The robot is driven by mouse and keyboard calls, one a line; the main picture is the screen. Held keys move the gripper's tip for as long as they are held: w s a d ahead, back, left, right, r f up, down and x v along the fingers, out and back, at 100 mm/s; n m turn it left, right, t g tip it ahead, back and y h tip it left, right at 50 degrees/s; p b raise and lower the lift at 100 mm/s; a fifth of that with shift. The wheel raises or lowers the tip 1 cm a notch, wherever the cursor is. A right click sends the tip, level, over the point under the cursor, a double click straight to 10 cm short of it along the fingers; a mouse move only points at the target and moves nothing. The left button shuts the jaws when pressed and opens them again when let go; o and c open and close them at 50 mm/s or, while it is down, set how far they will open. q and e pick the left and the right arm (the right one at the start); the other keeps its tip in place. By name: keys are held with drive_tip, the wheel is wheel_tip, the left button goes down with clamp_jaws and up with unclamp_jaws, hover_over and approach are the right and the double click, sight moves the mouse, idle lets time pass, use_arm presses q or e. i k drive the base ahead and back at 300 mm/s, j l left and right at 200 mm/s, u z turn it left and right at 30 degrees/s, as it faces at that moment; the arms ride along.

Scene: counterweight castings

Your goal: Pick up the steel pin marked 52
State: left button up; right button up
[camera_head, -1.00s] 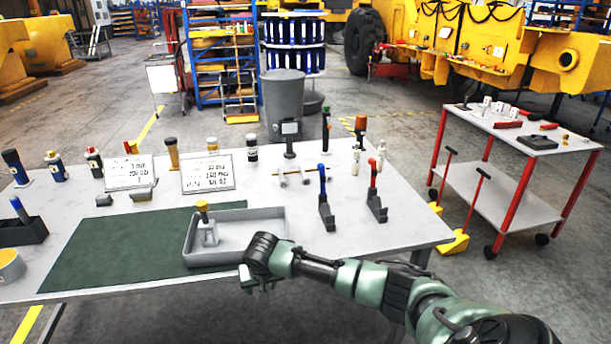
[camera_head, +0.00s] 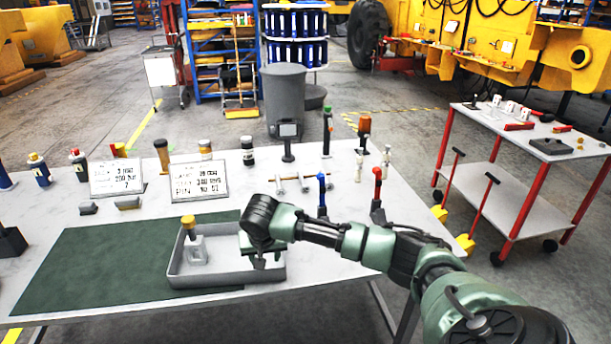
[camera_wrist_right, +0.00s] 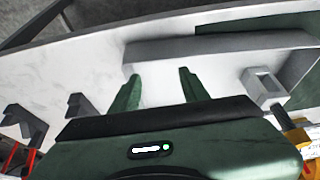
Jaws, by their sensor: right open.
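I cannot make out a pin marked 52. A sign card (camera_head: 198,182) has a last line that seems to read "PIN" and 52. A grey tray (camera_head: 225,279) holds a light grey block (camera_head: 196,251) with a yellow-topped piece (camera_head: 188,222) standing at it. In the right wrist view the block (camera_wrist_right: 263,86) shows a square opening. My right gripper (camera_head: 262,258) is over the tray's right end, right of the block. In its wrist view the two green fingers (camera_wrist_right: 158,84) are apart with nothing between them. My left gripper is out of view.
A green mat (camera_head: 85,265) lies left of the tray. A blue-topped holder (camera_head: 321,193) and a red-topped holder (camera_head: 377,192) stand right of my right gripper. A low rack (camera_head: 293,184), a second card (camera_head: 117,178) and several upright bottles are farther back. The table's front-right is clear.

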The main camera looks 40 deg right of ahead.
sight(304, 188)
drive_tip(key=i+l, duration=0.2)
drive_tip(key=l, duration=0.2)
drive_tip(key=i+l, duration=0.15)
drive_tip(key=l, duration=0.25)
drive_tip(key=i+l, duration=0.2)
drive_tip(key=l, duration=0.2)
drive_tip(key=i+l, duration=0.2)
drive_tip(key=l, duration=0.15)
drive_tip(key=i+l, duration=0.2)
drive_tip(key=l, duration=0.2)
